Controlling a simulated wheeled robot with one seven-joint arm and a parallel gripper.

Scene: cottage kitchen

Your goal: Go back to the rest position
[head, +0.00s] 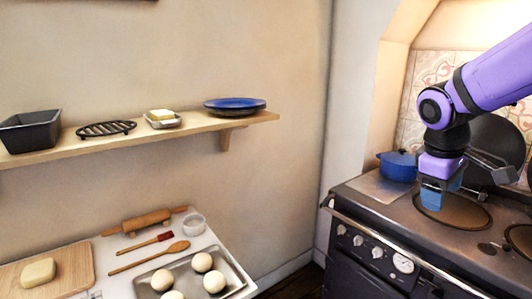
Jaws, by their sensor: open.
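My gripper (438,202) is at the right of the head view, pointing down above the left part of the dark stove top (385,213). Its jaws are open and nothing shows held between them. The tips are near a round hotplate (460,213), and I cannot tell the exact gap. A blue pot (394,166) stands at the back of the stove, to the left of my gripper and apart from it.
A wall shelf (62,147) holds a dark loaf tin (30,132), a black rack (106,129), a butter dish (163,122) and a blue plate (235,104). Below, a counter (124,288) holds a baking tray (236,276) with dough balls and a rolling pin (146,222).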

